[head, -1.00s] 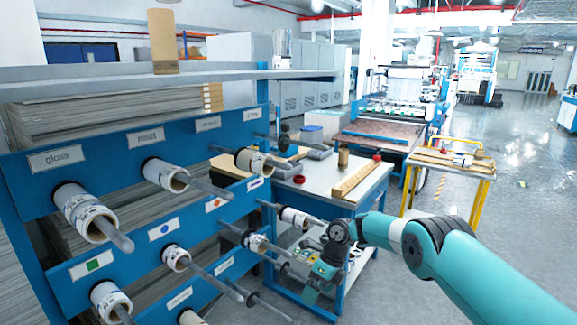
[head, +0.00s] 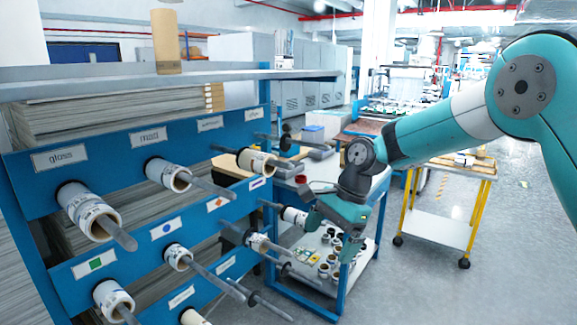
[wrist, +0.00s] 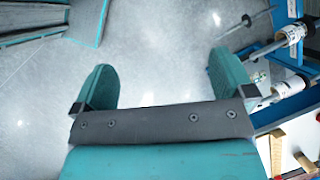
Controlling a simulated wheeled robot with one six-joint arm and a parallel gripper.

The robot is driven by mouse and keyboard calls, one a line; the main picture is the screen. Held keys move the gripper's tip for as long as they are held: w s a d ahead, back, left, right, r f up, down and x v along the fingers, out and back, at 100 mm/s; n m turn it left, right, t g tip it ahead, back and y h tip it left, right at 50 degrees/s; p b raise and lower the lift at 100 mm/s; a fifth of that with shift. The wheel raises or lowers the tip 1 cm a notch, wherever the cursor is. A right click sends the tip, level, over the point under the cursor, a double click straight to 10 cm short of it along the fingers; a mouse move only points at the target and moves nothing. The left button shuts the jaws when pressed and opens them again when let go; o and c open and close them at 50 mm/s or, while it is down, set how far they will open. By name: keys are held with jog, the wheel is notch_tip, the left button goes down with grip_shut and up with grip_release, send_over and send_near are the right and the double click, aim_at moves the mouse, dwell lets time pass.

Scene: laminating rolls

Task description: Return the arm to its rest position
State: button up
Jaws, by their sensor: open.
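My arm (head: 425,135) reaches in from the right in the head view, teal with a white band, raised and bent. My gripper (head: 335,235) hangs below the wrist, pointing down, in front of the workbench and right of the rack's pegs. In the wrist view my gripper (wrist: 165,85) shows two teal fingers spread wide apart. Only bare grey floor shows between them, so it is open and empty.
The blue rack (head: 130,140) with labelled rows of rolls on protruding pegs stands at left. The workbench (head: 318,192) is behind. A yellow cart (head: 445,210) stands right; floor between is clear.

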jog(key=s+d+r+n, duration=0.2)
jog(key=s+r+n, duration=0.65)
jog(key=s, duration=0.45)
jog(key=s+d+n, duration=0.2)
jog(key=s+n, duration=0.3)
jog(key=s, duration=0.3)
jog(key=s+d+n+t, duration=0.1)
jog(key=s+n, duration=0.3)
jog(key=s, duration=0.4)
jog(key=shift+d+f+n, duration=0.35)
jog(key=shift+d, duration=0.5)
